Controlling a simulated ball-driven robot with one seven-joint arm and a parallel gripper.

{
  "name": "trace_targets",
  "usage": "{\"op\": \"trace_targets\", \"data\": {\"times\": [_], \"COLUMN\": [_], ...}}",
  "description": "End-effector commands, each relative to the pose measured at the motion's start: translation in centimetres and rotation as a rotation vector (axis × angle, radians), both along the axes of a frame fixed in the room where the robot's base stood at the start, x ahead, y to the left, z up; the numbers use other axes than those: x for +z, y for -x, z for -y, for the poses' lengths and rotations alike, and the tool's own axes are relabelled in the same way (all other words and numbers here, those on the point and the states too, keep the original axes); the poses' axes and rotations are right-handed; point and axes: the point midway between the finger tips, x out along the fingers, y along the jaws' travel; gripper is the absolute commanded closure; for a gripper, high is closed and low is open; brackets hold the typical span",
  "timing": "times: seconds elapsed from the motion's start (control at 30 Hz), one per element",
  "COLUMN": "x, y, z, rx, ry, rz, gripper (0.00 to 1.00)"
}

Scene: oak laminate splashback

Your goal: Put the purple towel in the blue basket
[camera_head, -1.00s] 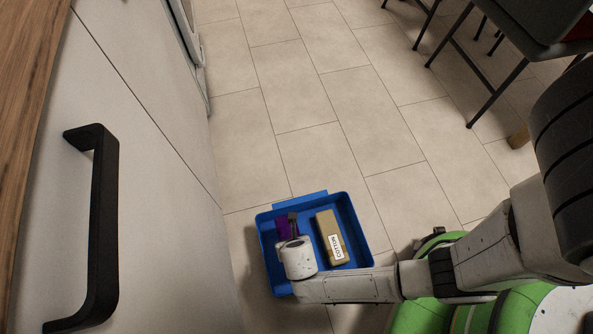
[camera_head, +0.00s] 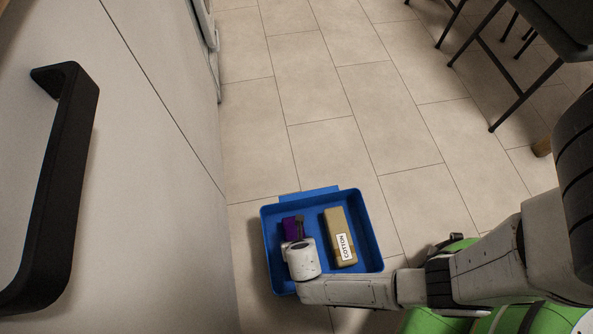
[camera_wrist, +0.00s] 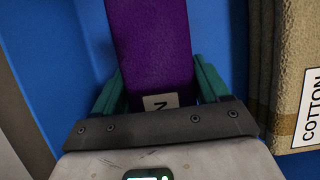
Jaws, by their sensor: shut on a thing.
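The purple towel (camera_wrist: 150,45) is held between the green fingers of my gripper (camera_wrist: 160,85) in the wrist view. A small white label shows on its near end. In the head view the purple towel (camera_head: 290,228) shows inside the outline of the blue basket (camera_head: 372,238), left of centre, partly hidden by my wrist. My gripper (camera_head: 298,226) is shut on the towel there. I cannot tell whether the towel touches the basket floor. The blue basket stands on the floor, and its blue surface (camera_wrist: 222,35) fills the background of the wrist view.
A tan block-shaped item labelled COTTON (camera_head: 339,235) lies in the basket's right half and at the right of the wrist view (camera_wrist: 288,80). A cabinet front with a black handle (camera_head: 50,190) is on the left. Chairs (camera_head: 510,60) stand at upper right. Tiled floor beyond the basket is clear.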

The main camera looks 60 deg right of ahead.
Motion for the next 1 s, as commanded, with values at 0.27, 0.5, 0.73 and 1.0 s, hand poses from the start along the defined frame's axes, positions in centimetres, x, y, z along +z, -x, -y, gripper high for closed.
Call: {"op": "trace_targets", "data": {"times": [0.27,0.5,0.73,1.0], "x": [-0.1,0.0,2.2,7.1], "y": [0.0,0.0,0.5,1.9], "z": [0.0,0.0,-0.5,-1.9], "rx": [0.0,0.0,0.002,0.003], "ry": [0.0,0.0,0.0,-0.001], "rz": [0.0,0.0,0.0,0.001], "gripper": [0.02,0.0,0.0,0.0]}}
